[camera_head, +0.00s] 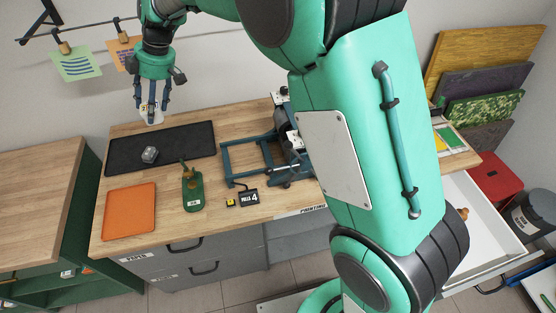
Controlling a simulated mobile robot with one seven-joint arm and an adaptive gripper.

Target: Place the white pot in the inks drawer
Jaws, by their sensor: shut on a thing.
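My gripper (151,104) is at the upper left, pointing down above the back of the black mat. It is shut on the white pot (152,117), which shows as a small white shape between the fingertips; the fingers hide part of it. The pot looks held above the worktop, though its exact height is hard to tell. A white-lined drawer (487,222) stands open at the right, partly hidden behind my arm.
The worktop holds a black mat (185,137) with a grey lump (150,154), an orange tray (130,211), a green tool (193,190), a blue-framed press (255,155) and a small black sign (249,197). Shut grey drawers (165,255) are below. My arm covers the centre right.

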